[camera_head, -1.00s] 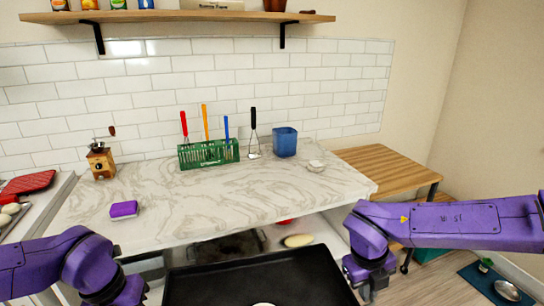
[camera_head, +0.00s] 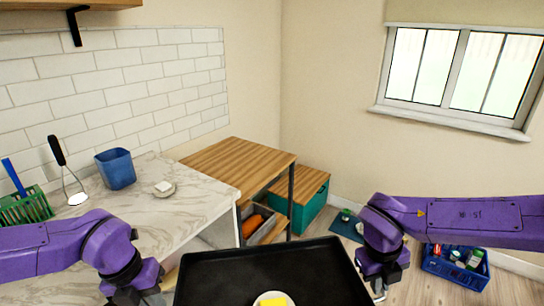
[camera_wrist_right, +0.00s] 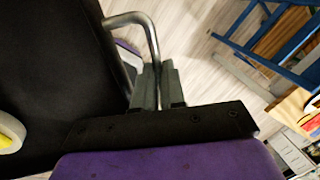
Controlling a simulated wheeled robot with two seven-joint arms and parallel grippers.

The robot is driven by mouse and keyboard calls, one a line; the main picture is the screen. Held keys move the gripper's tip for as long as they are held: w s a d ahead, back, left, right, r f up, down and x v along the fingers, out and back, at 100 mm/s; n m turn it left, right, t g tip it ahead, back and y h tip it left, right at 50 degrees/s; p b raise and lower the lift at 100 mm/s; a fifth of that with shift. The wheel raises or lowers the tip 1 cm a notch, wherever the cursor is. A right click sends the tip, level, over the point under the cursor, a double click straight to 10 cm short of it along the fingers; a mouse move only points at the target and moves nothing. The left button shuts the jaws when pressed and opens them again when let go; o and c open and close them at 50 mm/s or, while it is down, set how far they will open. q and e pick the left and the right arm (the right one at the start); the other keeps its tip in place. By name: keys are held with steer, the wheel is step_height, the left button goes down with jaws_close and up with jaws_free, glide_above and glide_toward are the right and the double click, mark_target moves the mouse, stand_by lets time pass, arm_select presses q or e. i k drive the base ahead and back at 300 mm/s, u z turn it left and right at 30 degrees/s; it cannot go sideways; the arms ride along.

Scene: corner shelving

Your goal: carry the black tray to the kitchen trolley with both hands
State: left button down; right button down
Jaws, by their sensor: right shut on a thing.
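The black tray (camera_head: 300,270) is level in front of me at the bottom of the head view. A pale plate with a yellow piece (camera_head: 273,300) sits on it, cut off by the frame. My right gripper (camera_head: 378,288) is at the tray's right edge; in the right wrist view its fingers (camera_wrist_right: 158,88) are shut on the metal handle (camera_wrist_right: 150,35). My left gripper (camera_head: 145,298) is beside the tray's left edge, its fingertips mostly out of frame. The wooden-topped trolley (camera_head: 240,160) stands ahead, beyond the counter's end, its top bare.
The marble counter (camera_head: 190,205) at left holds a blue container (camera_head: 116,168), a small dish (camera_head: 163,188) and a green utensil rack (camera_head: 22,208). A teal box (camera_head: 300,210) stands right of the trolley. A blue crate (camera_head: 455,268) is on the floor at right.

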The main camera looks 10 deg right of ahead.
mark_target(240, 161)
steer(key=z, duration=0.65)
steer(key=i, duration=1.15)
steer(key=z, duration=0.3)
steer(key=i, duration=1.3)
steer(key=u, duration=0.8)
steer(key=i, duration=0.8)
steer(key=u, duration=1.3)
steer(key=i, duration=0.45)
steer(key=u, duration=0.4)
